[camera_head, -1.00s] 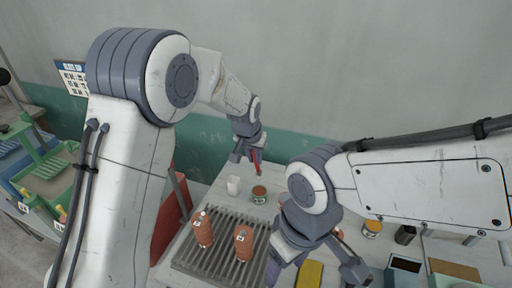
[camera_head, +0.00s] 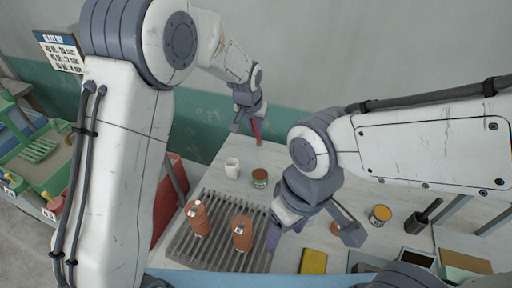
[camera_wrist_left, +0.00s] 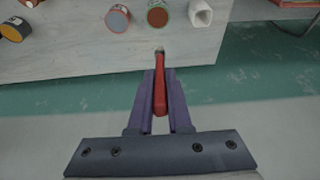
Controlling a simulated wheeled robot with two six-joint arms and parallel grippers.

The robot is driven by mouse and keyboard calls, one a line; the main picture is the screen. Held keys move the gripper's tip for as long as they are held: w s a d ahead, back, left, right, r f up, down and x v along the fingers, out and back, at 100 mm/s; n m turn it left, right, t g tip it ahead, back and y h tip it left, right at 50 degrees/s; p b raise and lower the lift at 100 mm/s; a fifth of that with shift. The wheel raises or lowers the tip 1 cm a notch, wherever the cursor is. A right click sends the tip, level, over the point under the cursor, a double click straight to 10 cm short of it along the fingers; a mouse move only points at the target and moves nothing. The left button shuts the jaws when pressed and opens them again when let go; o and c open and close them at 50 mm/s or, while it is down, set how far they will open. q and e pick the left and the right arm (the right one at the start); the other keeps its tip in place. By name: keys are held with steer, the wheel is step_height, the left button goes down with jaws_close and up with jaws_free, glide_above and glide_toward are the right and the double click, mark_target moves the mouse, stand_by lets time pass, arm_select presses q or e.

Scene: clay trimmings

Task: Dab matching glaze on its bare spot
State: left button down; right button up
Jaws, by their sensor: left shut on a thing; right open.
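My left gripper (camera_head: 248,122) is shut on a red-handled tool (camera_head: 257,132), above the far table edge behind a green tin (camera_head: 260,178) with brown contents. In the left wrist view the red tool (camera_wrist_left: 160,92) lies between the purple fingers, its grey tip pointing toward the green-rimmed tin (camera_wrist_left: 158,14). Two terracotta bottles (camera_head: 198,218) (camera_head: 242,233) with small pale labels stand on a grey ribbed rack (camera_head: 205,250); no bare spot is clear to me. My right gripper (camera_head: 318,228) is open and empty above the table.
A yellow block (camera_head: 313,262), dark holder (camera_head: 420,219) and trays (camera_head: 465,262) lie at right. A green cart (camera_head: 35,150) stands far left.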

step_height(320, 180, down, 11)
steer(key=b, duration=1)
steer(key=shift+s+f, duration=0.15)
steer(key=shift+f, duration=0.05)
steer(key=shift+f+b, duration=0.35)
steer(key=shift+b, duration=0.25)
stand_by(1.6)
steer(key=shift+r+p, duration=2.6)
